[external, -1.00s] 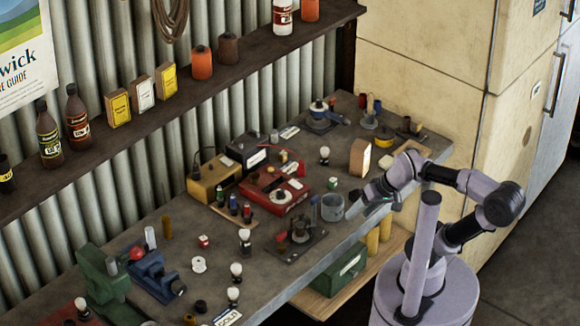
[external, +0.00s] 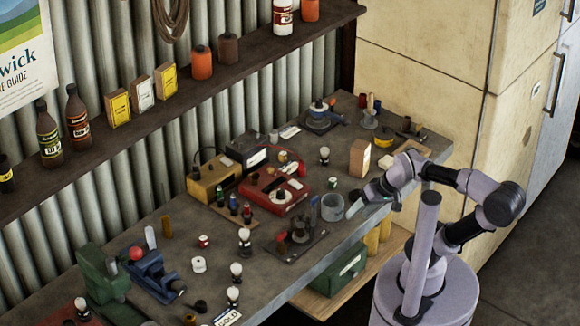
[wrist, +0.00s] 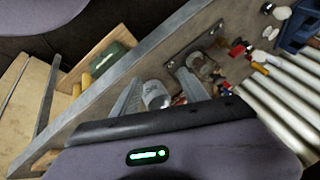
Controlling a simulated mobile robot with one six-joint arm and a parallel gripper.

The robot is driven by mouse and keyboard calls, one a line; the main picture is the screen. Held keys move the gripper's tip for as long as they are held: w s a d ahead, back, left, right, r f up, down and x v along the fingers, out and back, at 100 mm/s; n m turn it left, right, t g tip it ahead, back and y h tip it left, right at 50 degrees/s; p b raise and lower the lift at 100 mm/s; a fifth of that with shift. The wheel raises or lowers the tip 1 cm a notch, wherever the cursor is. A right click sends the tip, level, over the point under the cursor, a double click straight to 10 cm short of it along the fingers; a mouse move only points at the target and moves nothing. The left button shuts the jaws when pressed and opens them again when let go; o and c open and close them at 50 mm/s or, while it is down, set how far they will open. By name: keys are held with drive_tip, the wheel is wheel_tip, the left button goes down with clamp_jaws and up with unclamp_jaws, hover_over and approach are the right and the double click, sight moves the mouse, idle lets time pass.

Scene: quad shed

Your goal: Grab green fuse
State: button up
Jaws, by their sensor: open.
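A small white cylinder with a green band (external: 332,183), which looks like the green fuse, stands upright on the workbench (external: 190,220), behind the grey can. A small green-topped item (external: 220,197) also stands in a wooden holder further left; I cannot tell its kind. My gripper (external: 354,207) is at the bench's front edge, just right of the grey can (external: 332,208), apart from the green-banded cylinder. In the wrist view my gripper (wrist: 160,76) is open, with the can (wrist: 155,95) showing between its fingers. I cannot make out the green-banded cylinder there.
A metal plate with dark parts (external: 296,242) lies left of the can. A red meter box (external: 275,190) stands behind it, and a tan block (external: 360,157) stands at the back right. A lower shelf holds a green box (external: 343,270). Several small knobs stand to the left.

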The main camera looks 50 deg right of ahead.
idle(0.3)
drive_tip(key=shift+c, duration=0.7)
